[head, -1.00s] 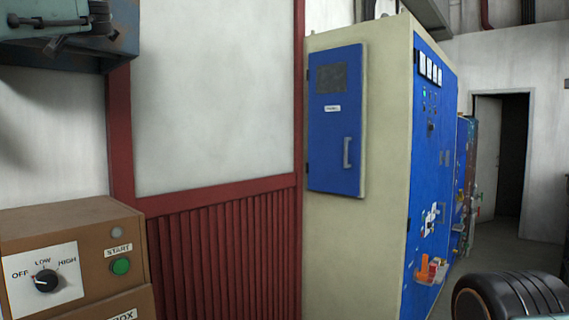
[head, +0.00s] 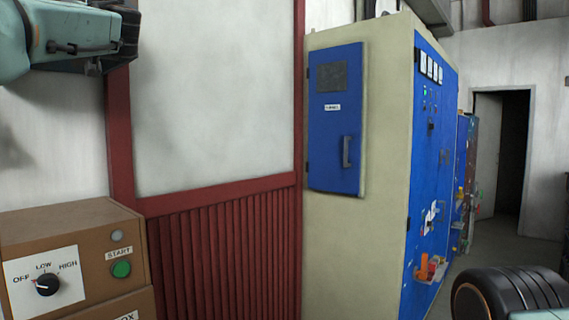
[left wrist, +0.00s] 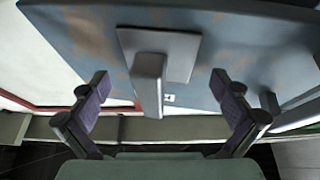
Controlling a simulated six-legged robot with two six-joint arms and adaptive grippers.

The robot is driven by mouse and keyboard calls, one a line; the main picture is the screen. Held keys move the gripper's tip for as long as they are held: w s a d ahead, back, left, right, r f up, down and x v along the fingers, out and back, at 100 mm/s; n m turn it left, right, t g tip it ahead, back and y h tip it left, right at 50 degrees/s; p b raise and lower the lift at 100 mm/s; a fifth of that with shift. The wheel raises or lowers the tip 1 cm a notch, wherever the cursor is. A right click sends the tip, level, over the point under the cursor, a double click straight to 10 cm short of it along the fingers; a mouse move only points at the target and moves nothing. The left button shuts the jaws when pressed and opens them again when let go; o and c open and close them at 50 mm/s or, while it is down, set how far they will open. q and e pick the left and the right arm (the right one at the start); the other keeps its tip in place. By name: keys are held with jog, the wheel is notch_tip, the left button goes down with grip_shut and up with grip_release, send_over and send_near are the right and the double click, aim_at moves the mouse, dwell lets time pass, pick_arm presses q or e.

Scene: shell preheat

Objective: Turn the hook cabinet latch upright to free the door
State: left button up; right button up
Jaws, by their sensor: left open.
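A blue-grey cabinet surface with rusty patches (left wrist: 225,60) fills the top of the left wrist view. On it is the hook latch, with a light grey plate (left wrist: 187,55) and a grey bar (left wrist: 150,82) that stands out toward me. My left gripper (left wrist: 162,108) is open, with one purple-padded finger on each side of the bar and a visible gap to both. In the head view my left gripper (head: 122,42) is at the upper left and covers the cabinet there. I cannot tell the bar's real tilt. My right gripper is not in view.
A brown control box (head: 75,225) with a dial (head: 46,284) and a green START button (head: 121,269) stands at lower left. Red wall panelling (head: 225,250) is in the middle. A tall cabinet (head: 380,140) with blue doors stands at right, beside an open doorway (head: 510,150).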

pick_arm(q)
jog(key=shift+b+v, duration=1.15)
jog(key=shift+v, duration=0.55)
jog(key=shift+a+f, duration=0.1)
